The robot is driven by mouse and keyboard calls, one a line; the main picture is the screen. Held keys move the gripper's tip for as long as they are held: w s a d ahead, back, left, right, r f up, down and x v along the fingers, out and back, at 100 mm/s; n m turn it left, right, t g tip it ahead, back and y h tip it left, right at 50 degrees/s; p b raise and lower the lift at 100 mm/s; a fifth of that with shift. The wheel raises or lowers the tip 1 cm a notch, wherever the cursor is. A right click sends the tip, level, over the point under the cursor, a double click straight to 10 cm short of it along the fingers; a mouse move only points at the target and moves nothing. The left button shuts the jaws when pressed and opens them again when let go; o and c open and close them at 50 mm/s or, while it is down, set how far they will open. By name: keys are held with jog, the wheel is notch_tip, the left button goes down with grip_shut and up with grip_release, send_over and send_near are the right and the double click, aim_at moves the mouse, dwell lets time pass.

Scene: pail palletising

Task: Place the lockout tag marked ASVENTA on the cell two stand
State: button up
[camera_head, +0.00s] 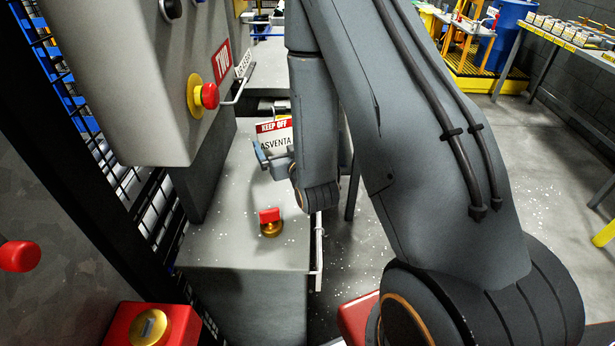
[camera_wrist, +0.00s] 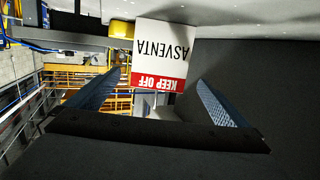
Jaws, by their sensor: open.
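The lockout tag marked ASVENTA (camera_head: 272,134) is a white card with a red KEEP OFF band. It stands above the far part of a grey-topped block (camera_head: 225,238). My gripper (camera_head: 272,160) is open, right by the tag's lower part in the head view. In the wrist view the tag (camera_wrist: 165,45) appears upside down, beyond and between the tips of my open gripper (camera_wrist: 159,77). I cannot tell whether they touch. A grey box with a red TWO sign (camera_head: 222,62) hangs at upper left. What supports the tag is hidden.
A red emergency button (camera_head: 209,95) sticks out of the grey box. A wire bracket (camera_head: 240,85) projects near its sign. A red knob on a brass base (camera_head: 270,220) stands on the block.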

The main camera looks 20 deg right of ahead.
jog(key=shift+s+g, duration=0.15)
jog(key=shift+g, duration=1.05)
jog(key=s+r+g, duration=0.2)
jog(key=s+g, duration=0.4)
jog(key=s, duration=0.7)
jog(key=s+r+g, duration=0.3)
jog(key=s+g, duration=0.4)
jog(key=s, duration=0.6)
jog(key=shift+s+a, duration=0.15)
jog(key=shift+a, duration=0.2)
jog(key=shift+r, duration=0.1)
